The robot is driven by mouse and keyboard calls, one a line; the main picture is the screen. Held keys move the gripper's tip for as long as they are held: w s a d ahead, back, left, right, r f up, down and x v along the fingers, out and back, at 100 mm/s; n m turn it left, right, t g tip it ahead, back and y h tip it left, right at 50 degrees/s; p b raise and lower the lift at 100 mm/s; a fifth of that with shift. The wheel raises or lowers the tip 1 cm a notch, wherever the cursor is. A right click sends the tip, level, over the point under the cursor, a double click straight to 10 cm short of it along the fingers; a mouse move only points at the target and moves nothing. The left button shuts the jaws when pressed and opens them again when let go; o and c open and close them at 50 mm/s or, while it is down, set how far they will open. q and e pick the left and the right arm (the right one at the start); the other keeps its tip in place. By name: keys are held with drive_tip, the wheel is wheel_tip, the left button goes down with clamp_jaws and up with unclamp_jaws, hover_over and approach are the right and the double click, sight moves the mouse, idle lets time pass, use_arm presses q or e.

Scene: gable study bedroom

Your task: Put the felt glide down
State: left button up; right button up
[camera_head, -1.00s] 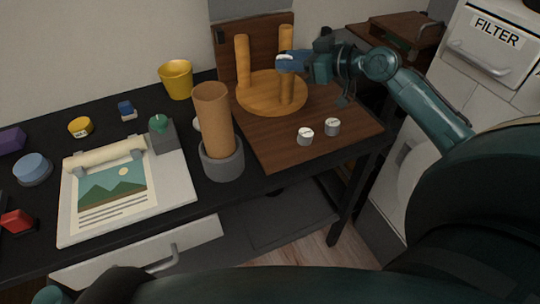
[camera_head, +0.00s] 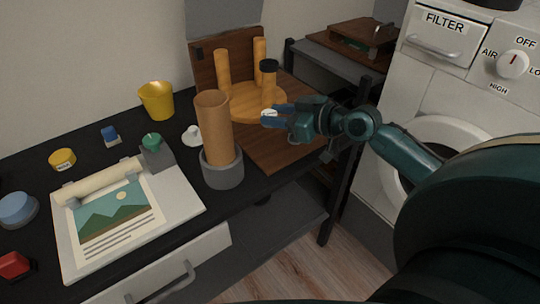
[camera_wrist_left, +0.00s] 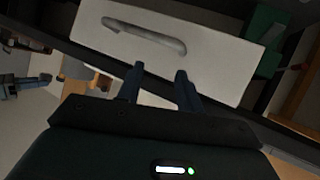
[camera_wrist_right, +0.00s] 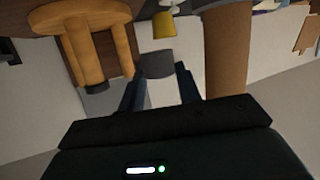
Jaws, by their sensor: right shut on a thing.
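My right gripper (camera_head: 272,115) is shut on the felt glide (camera_head: 268,113), which shows as a small whitish piece at the fingertips. In the right wrist view the glide (camera_wrist_right: 157,65) is a short grey cylinder between the fingers. The gripper is in front of a round wooden stool (camera_head: 240,100), whose legs point up. The nearest leg (camera_head: 269,85) has a dark cap on its end; the other two look bare. My left gripper (camera_wrist_left: 158,84) is open and empty, facing a white drawer front; it is out of the head view.
The brown board (camera_head: 265,148) under the stool has bare room at its front. A cardboard tube (camera_head: 214,125) stands in a grey holder (camera_head: 222,172) to the left. A yellow cup (camera_head: 157,100) and a printed sheet (camera_head: 115,220) on a white board are farther left.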

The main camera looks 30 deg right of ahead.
hover_over(277, 157)
wheel_tip(277, 157, down, 5)
drive_tip(key=shift+f+b, duration=0.1)
drive_tip(key=shift+b, duration=0.35)
drive_tip(key=shift+f, duration=0.65)
wheel_tip(277, 157, down, 2)
drive_tip(key=shift+f+b, duration=0.25)
drive_tip(key=shift+b, duration=0.2)
drive_tip(key=shift+f, duration=0.35)
drive_tip(key=shift+f+b, duration=0.3)
drive_tip(key=shift+b, duration=0.1)
use_arm(q)
drive_tip(key=shift+s+a+r+t, duration=0.15)
drive_tip(key=shift+s+a+t, duration=0.05)
drive_tip(key=shift+a+t, duration=0.3)
use_arm(e)
drive_tip(key=o, duration=1)
drive_tip(key=shift+r, duration=0.1)
